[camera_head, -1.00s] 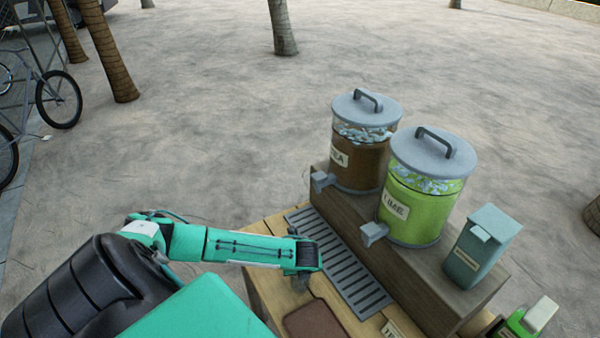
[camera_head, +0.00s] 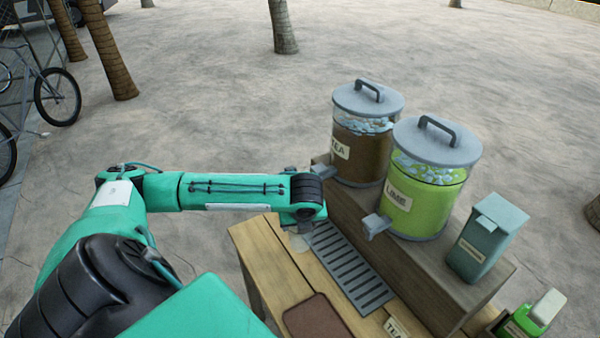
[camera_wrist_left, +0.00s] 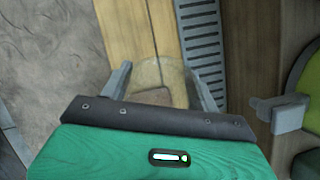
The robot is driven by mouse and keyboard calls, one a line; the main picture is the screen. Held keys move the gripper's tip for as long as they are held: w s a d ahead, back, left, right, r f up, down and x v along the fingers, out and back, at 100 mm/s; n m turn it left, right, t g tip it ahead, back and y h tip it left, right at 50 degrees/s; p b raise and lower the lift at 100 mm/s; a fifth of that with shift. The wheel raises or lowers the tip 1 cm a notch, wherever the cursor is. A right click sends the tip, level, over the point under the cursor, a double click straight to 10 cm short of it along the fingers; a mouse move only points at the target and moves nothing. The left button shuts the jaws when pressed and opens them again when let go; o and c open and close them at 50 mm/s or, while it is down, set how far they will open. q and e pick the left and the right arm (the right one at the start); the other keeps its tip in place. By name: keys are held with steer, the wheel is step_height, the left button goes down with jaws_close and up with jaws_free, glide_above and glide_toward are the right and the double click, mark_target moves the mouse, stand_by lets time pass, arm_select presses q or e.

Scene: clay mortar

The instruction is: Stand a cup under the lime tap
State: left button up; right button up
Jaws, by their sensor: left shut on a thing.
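A clear, see-through cup (camera_wrist_left: 160,72) sits between the two grey fingers of my left gripper (camera_wrist_left: 162,84) in the left wrist view. The gripper is shut on it. In the head view my left gripper (camera_head: 302,228) hides most of the cup, over the wooden table just left of the slotted drip tray (camera_head: 350,270). I cannot tell if the cup touches the table. The lime dispenser (camera_head: 425,195) stands right of it on a raised wooden step. Its grey lime tap (camera_head: 375,226) points toward the tray and also shows in the wrist view (camera_wrist_left: 285,113). My right gripper is not in view.
The tea dispenser (camera_head: 362,150) with its own tap (camera_head: 322,172) stands behind the lime one. A teal box (camera_head: 487,240) is on the step (camera_head: 440,300). A brown mat (camera_head: 316,318) lies at the table's front. The tray surface under the lime tap is clear.

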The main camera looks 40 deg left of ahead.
mark_target(310, 240)
arm_select(q)
steer(key=shift+r, duration=0.6)
steer(key=d+n, duration=0.1)
steer(key=n, duration=0.1)
steer(key=d+n+g, duration=0.1)
steer(key=d+n, duration=0.1)
steer(key=d+n+g, duration=0.1)
steer(key=d+n, duration=0.1)
steer(key=shift+d+f+y, duration=0.25)
steer(key=shift+f+y, duration=0.15)
steer(key=s+d+r+n+g+h, duration=0.1)
steer(key=d+r+n+g+h, duration=0.1)
steer(key=d+n, duration=0.5)
steer(key=s+d+r+n+g+h, duration=0.1)
steer(key=d+r+n+g+h, duration=0.1)
steer(key=d+n, duration=0.5)
steer(key=shift+s+d+r+n+g, duration=0.3)
steer(key=shift+n+g, duration=0.4)
steer(key=shift+n, duration=2)
steer(key=shift+a+r, duration=0.1)
steer(key=shift+a, duration=0.1)
